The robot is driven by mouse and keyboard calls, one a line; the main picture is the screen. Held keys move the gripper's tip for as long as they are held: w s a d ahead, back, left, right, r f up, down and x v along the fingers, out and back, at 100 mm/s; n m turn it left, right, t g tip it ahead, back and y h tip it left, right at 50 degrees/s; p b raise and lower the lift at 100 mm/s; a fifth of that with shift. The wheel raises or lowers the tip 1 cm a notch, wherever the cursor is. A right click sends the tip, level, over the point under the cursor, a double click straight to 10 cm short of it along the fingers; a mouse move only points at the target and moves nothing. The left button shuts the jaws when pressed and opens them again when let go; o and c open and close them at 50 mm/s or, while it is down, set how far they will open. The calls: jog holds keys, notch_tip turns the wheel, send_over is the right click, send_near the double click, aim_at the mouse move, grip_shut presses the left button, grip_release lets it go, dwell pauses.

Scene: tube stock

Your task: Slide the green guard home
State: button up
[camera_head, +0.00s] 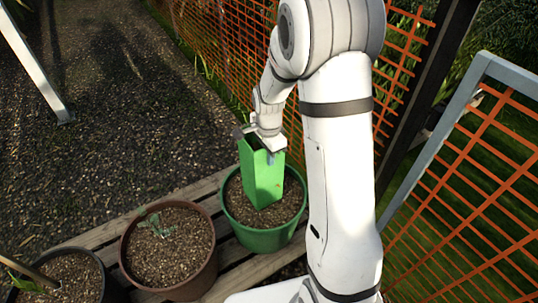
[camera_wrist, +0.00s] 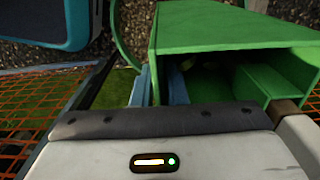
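The green guard (camera_head: 263,182) is a square, open-topped sleeve. It stands nearly upright in the green pot (camera_head: 262,240), its lower end at the soil. My gripper (camera_head: 268,158) is at the guard's top rim. In the wrist view the guard (camera_wrist: 215,30) fills the upper right, with a narrow side channel. There my gripper (camera_wrist: 160,85) has its two blue-grey fingers on either side of one guard wall and looks shut on it. A brown piece (camera_wrist: 285,107) shows by the side channel. Small green shapes show dimly inside; I cannot tell what they are.
A brown pot (camera_head: 128,262) with a small seedling (camera_head: 158,225) stands left of the green pot. A dark pot (camera_head: 103,278) is at the lower left. All are on wooden slats (camera_head: 110,232). Orange mesh fencing (camera_head: 215,50) runs behind and to the right.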

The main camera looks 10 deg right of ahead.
jog(key=o, duration=0.3)
jog(key=shift+o, duration=0.2)
notch_tip(320, 180, up, 8)
jog(key=shift+f+p, duration=0.1)
jog(key=shift+p, duration=0.85)
